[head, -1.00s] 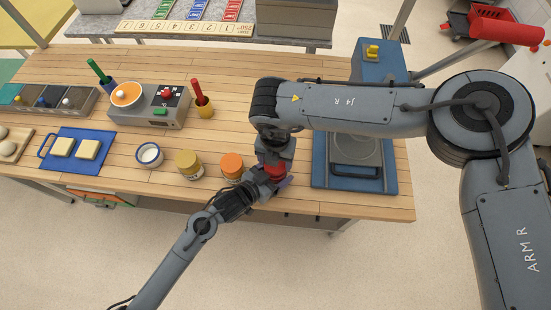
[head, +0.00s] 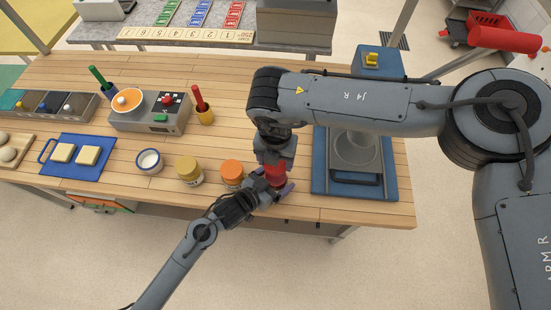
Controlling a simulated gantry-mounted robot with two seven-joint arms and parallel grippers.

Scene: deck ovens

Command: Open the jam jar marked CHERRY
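A red-topped jar (head: 277,177) stands near the table's front edge in the head view. Any label on it is hidden or too small to read. My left gripper (head: 274,188) comes in from the front left, with its fingers around the jar's lower part, and looks shut on it. My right gripper (head: 275,161) points down directly over the red top. Its fingertips are too hidden to show whether they grip it. An orange-lidded jar (head: 232,170) stands just left of the red one, and a mustard-lidded jar (head: 188,166) further left.
A white-filled cup (head: 149,160) and a blue board (head: 92,142) with two pale blocks lie left. A blue tray (head: 318,180) with a scale-like device stands right. A grey box with buttons (head: 180,120) is behind. Bare wood lies between.

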